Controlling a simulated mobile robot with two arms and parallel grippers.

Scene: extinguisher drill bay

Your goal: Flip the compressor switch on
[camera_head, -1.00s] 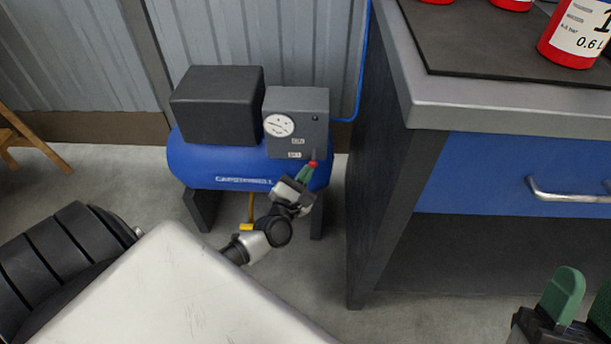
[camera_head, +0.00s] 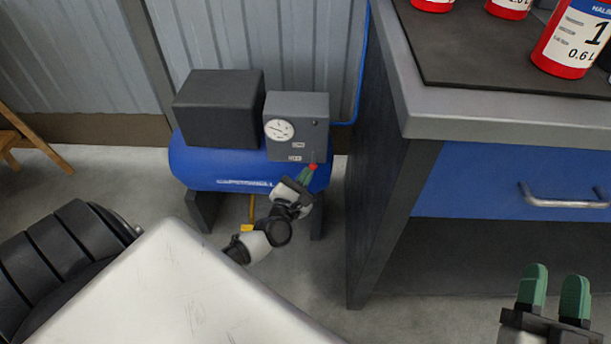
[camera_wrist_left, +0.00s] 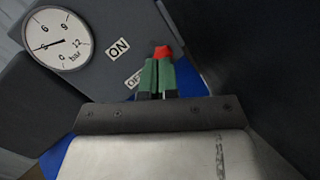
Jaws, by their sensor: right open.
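The blue compressor (camera_head: 215,178) stands against the wall, with a grey switch box (camera_head: 300,110) on its right side. The box has a gauge, an ON label (camera_head: 298,145) and an OFF label (camera_head: 295,158) below it. The red-tipped switch (camera_head: 313,167) is low on the box, beside the OFF label. My left gripper (camera_head: 305,175) is at the switch. In the left wrist view its green fingers (camera_wrist_left: 157,75) are together, with the red tip (camera_wrist_left: 163,51) just beyond them; the lever's shaft is hidden. My right gripper (camera_head: 554,290) is open and empty at lower right.
A workbench (camera_head: 480,124) with a blue drawer (camera_head: 500,180) stands right of the compressor, its dark side panel close to my left gripper. Red extinguishers (camera_head: 570,45) stand on its mat. A wooden leg (camera_head: 30,138) is at far left.

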